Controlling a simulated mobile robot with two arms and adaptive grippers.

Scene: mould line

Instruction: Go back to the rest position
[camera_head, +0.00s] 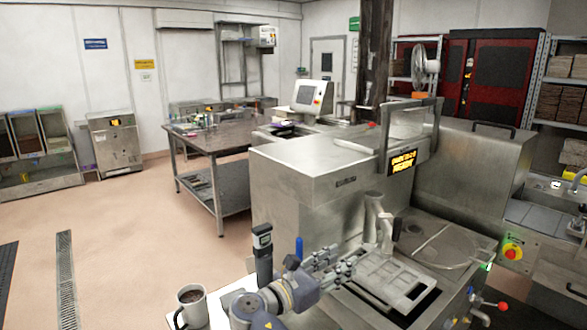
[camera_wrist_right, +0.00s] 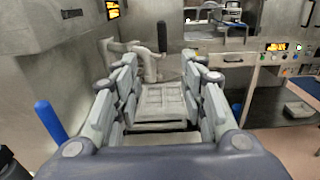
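My right gripper (camera_head: 340,265) reaches in from the bottom of the head view, beside the near edge of the steel machine. In the right wrist view my right gripper (camera_wrist_right: 163,75) has its two fingers wide apart with nothing between them. A metal mould plate (camera_head: 388,278) with a raised handle lies flat on the machine top, just beyond the fingers. The mould plate (camera_wrist_right: 163,103) also shows between and beyond the fingers in the wrist view. The gripper looks apart from it. My left gripper is not in view.
A coffee mug (camera_head: 191,306) stands on a pale surface left of my right arm. A black-topped device (camera_head: 262,255) and a blue handle (camera_head: 299,248) stand close by. The steel machine housing (camera_head: 310,190) rises behind. Open floor (camera_head: 130,230) lies to the left.

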